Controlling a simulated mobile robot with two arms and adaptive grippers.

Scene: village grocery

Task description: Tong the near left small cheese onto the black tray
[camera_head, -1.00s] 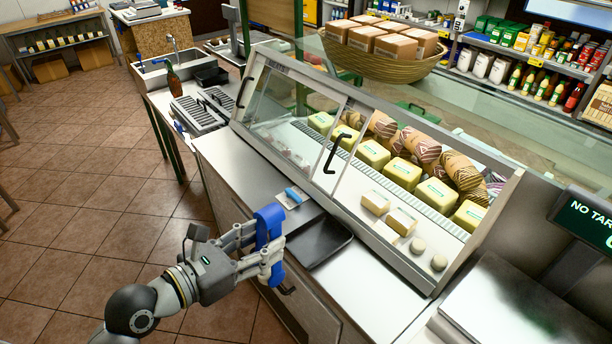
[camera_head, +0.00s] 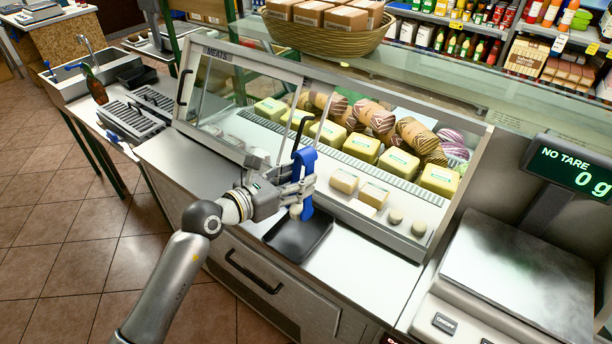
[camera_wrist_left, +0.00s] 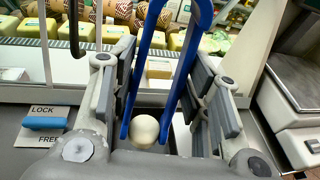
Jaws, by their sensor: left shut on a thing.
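My left gripper (camera_head: 291,184) is shut on a pair of blue tongs (camera_head: 304,170), which also show in the left wrist view (camera_wrist_left: 150,55). A small round white cheese (camera_wrist_left: 145,130) sits between the tong tips; it also shows in the head view (camera_head: 296,210). The tongs and this cheese are over the far part of the black tray (camera_head: 290,247) on the steel counter. I cannot tell whether the cheese touches the tray. Two other small round cheeses (camera_head: 395,216) (camera_head: 419,228) stand in the display case. My right gripper is out of view.
The glass display case (camera_head: 215,105) stands just behind the tray, with yellow cheese blocks (camera_head: 362,147) inside. A scale (camera_head: 520,265) is at the right. Bare counter (camera_head: 350,255) lies right of the tray.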

